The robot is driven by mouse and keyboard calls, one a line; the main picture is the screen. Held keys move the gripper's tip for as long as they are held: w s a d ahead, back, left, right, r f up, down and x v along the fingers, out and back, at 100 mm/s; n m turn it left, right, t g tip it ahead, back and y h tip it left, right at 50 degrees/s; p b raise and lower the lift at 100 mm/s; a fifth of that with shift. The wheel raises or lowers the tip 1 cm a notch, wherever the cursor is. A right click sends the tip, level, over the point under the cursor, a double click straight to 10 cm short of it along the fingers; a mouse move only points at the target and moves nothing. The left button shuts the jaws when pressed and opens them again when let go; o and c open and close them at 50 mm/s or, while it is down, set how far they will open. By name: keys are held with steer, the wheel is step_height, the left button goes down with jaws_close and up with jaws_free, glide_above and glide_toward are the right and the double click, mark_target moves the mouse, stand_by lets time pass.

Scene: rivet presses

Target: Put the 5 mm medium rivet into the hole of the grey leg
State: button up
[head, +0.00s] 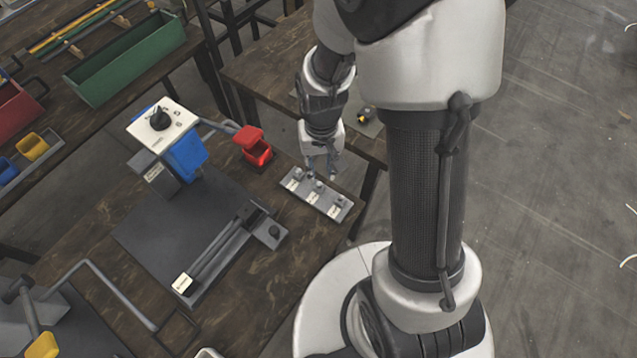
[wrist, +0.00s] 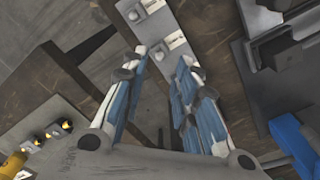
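A grey rivet tray (head: 325,205) with labels and several small rivets lies on the wooden bench in the head view. I cannot read which label marks the 5 mm medium one.
A press with a white panel (head: 160,124) and blue body stands left of the tray. A green bin (head: 130,62) stands on the back bench. A plate with yellow-tipped parts (wrist: 45,135) lies on the other table.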

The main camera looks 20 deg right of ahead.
mark_target(319, 183)
steer(key=f+b, duration=0.1)
steer(key=f, duration=0.1)
steer(key=f+b, duration=0.1)
steer(key=f, duration=0.2)
steer(key=f+b, duration=0.1)
steer(key=f, duration=0.2)
steer(key=shift+w+f, duration=0.15)
steer(key=shift+w, duration=0.25)
steer(key=shift+c, duration=0.3)
jaws_close()
steer(key=shift+r, duration=0.2)
